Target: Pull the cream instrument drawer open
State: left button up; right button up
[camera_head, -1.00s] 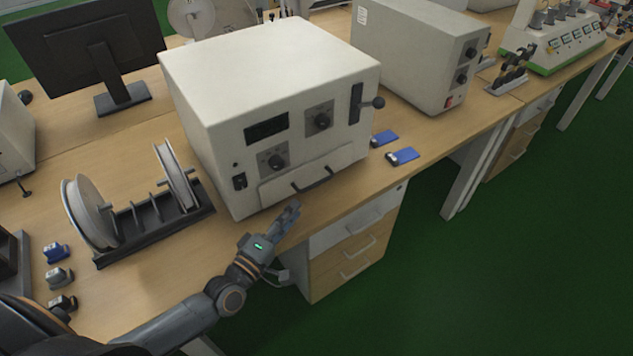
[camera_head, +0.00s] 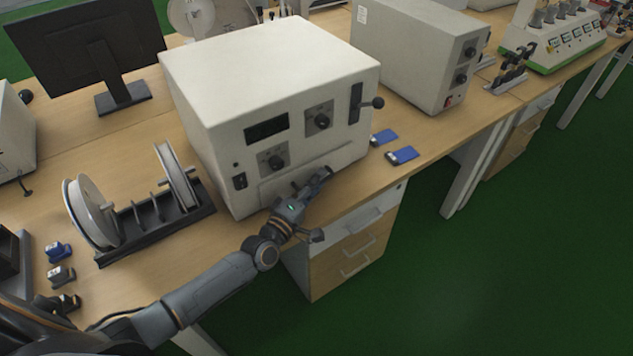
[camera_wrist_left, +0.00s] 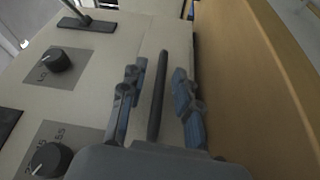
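The cream instrument (camera_head: 270,85) stands on the wooden bench. Its drawer front (camera_head: 345,158) is low on the front face and looks closed. In the head view my left gripper (camera_head: 318,182) is at the drawer and hides most of its handle. In the left wrist view the dark bar handle (camera_wrist_left: 158,95) lies between the two parted fingers of my left gripper (camera_wrist_left: 160,90). A gap shows on each side of the bar, so the fingers are open around it. My right gripper is in neither view.
Knobs (camera_head: 322,120) and a side lever (camera_head: 374,103) stick out from the instrument's front. Two blue items (camera_head: 402,156) lie on the bench to its right. A spool rack (camera_head: 150,225) stands to the left. Bench drawers (camera_head: 350,245) are below the edge.

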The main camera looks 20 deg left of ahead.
pick_arm(q)
grip_shut()
jog(key=shift+s+d, duration=0.3)
jog(key=shift+d, duration=0.05)
jog(key=s+d+p, duration=0.3)
jog(key=s+d, duration=0.6)
jog(key=d, duration=0.2)
jog(key=shift+d+p, duration=0.25)
jog(key=shift+p, duration=0.15)
jog(key=shift+o, duration=0.9)
grip_release()
